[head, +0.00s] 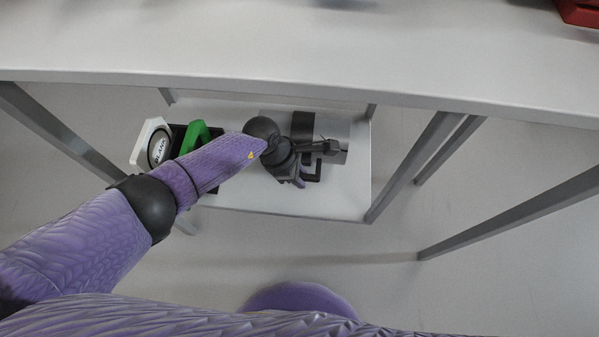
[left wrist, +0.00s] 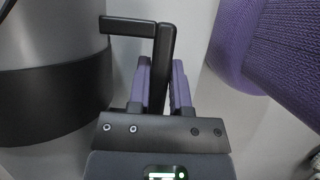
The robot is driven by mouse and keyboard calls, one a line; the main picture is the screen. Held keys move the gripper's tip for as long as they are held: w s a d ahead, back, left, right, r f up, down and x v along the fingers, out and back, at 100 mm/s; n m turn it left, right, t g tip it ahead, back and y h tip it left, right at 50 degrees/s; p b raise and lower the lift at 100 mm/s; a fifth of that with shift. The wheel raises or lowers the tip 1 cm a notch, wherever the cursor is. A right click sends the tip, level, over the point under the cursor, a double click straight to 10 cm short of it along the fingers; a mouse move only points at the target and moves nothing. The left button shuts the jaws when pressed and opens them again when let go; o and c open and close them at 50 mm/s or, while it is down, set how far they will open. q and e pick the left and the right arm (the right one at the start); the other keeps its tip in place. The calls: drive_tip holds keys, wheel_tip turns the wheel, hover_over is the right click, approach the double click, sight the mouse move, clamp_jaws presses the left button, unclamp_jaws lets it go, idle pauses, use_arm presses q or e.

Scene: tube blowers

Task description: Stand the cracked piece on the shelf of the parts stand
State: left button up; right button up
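My left gripper (head: 302,181) reaches down to the lower shelf under the table. In the left wrist view its two purple fingers (left wrist: 160,85) close on either side of a black L-shaped handle (left wrist: 166,50), with no clear gap. The handle's black bars also show beside the gripper in the head view (head: 317,172). A grey cylinder with a wide black band (left wrist: 50,105) stands close to the left of the fingers in the wrist view. The band shows in the head view (head: 303,125), partly behind my wrist. I cannot make out a crack on anything. My right gripper is out of view.
The lower shelf (head: 345,205) also holds a white octagonal piece with a round label (head: 153,145) and a green piece (head: 196,133) in a dark holder. The tabletop (head: 300,40) overhangs the shelf, with grey legs (head: 425,150) around. A red object (head: 580,12) lies at the top right.

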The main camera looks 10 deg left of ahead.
use_arm(q)
drive_tip(key=o, duration=0.4)
drive_tip(key=shift+r, duration=0.1)
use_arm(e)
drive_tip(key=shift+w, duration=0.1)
